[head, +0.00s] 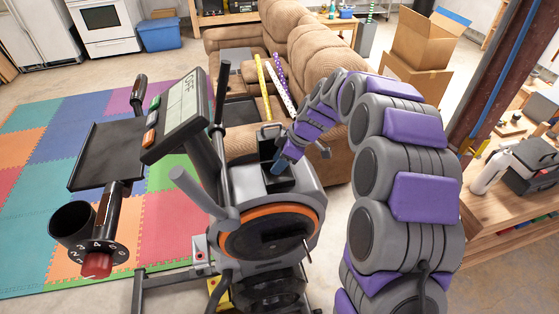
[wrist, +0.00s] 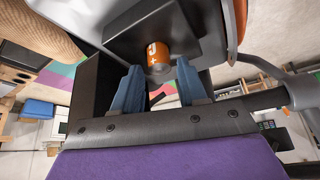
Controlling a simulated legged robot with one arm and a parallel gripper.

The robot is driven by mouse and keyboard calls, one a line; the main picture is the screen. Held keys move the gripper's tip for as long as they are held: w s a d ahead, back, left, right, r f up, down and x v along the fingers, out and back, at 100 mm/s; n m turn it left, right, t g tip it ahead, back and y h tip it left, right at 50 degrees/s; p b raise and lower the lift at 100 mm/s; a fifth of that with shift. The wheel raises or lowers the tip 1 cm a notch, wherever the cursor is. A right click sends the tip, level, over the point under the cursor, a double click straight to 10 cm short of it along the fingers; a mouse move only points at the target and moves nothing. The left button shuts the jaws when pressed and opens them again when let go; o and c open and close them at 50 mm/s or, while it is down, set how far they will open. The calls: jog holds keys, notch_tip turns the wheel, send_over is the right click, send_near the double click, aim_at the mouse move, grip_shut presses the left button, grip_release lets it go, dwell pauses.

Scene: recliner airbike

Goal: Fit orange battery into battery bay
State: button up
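The orange battery (wrist: 158,52) shows in the wrist view, end-on, against the dark battery bay (wrist: 200,30). Whether it is fully seated cannot be told. My gripper (wrist: 158,66) has its two blue fingers apart, one on each side of the battery, with visible gaps between fingers and battery. In the head view the bay (head: 267,133) is a black open box on top of the grey airbike body. My gripper (head: 281,168) reaches down at it from the right. The battery is hidden in the head view.
The airbike's display console (head: 182,110), grey handle (head: 200,192) and black tray (head: 107,155) stand left of the bay. A brown recliner sofa (head: 310,55) is behind my arm. A wooden workbench (head: 500,205) is at the right. Foam mats (head: 50,150) cover the left floor.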

jog(key=shift+o, duration=1.2)
jog(key=p+v, duration=0.2)
jog(key=v, duration=1.5)
jog(key=shift+r, duration=0.15)
jog(key=s+d+f+m+g+h, duration=0.1)
jog(key=s+m, duration=0.7)
jog(key=s, duration=1.2)
jog(key=s+d+f+m+g+h, duration=0.1)
jog(key=s+f+m+h, duration=0.3)
jog(key=s, duration=1.6)
jog(key=d+f+m, duration=0.1)
jog(key=m, duration=0.3)
jog(key=shift+s+d+g+h, duration=0.2)
jog(key=shift+s+g+h, duration=0.1)
jog(key=shift+s, duration=0.1)
